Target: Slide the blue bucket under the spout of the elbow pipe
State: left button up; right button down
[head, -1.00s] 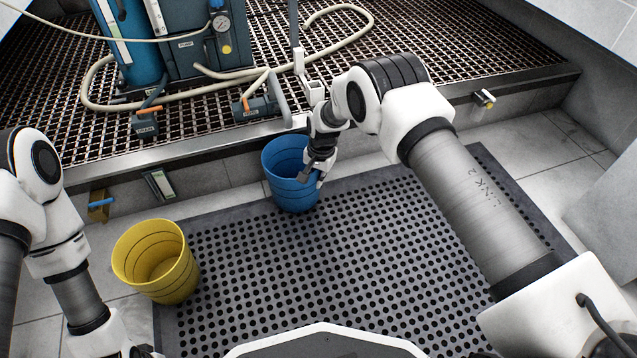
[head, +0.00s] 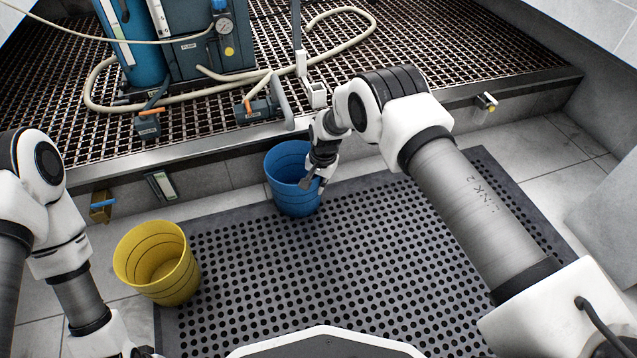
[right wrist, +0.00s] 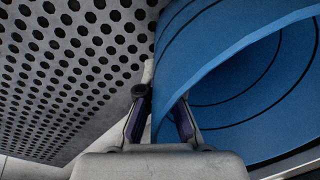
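The blue bucket (head: 286,160) stands upright on the far edge of the perforated mat, below the grating's front edge. It also shows in the right wrist view (right wrist: 200,62). The white elbow pipe (head: 302,65) hangs over the grating edge; its spout (head: 317,95) appears above and slightly right of the bucket. My right gripper (head: 315,184) is at the bucket's right rim. In the right wrist view its fingers (right wrist: 162,108) straddle the bucket wall, apart, with a gap visible on the left side. My left gripper (head: 143,352) is barely visible at the bottom edge.
A yellow bucket (head: 157,263) stands at the mat's left edge. The raised grating (head: 420,60) carries a pump unit (head: 200,45) and a looped hose (head: 90,85). Small fittings stick out from the step's front face (head: 230,172). The mat (head: 400,260) is clear right of the buckets.

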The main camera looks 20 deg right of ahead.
jog(key=c, duration=1.2)
grip_release()
jog(key=shift+c, duration=0.2)
